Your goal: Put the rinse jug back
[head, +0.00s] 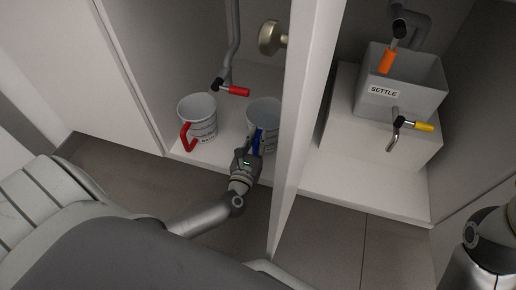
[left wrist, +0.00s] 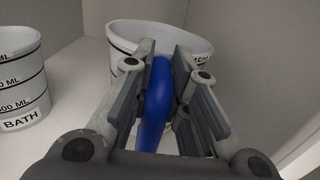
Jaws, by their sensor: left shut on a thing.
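A white jug with a blue handle (head: 264,107) stands in the left cabinet compartment, partly hidden by the white divider. No name can be read on it. My left gripper (head: 254,138) is shut on its blue handle, which shows between the fingers in the left wrist view (left wrist: 156,105). The jug's rim (left wrist: 200,42) is just beyond the fingers. A second white jug with a red handle (head: 199,115) stands to its left; in the left wrist view it carries the label BATH (left wrist: 22,85). My right gripper is out of view.
A red-levered tap (head: 232,90) hangs above and between the jugs. The white divider (head: 297,120) is close to the right of the held jug. Beyond it, a grey SETTLE tub (head: 430,78) with a yellow-levered tap (head: 415,126) sits on a white block (head: 375,140).

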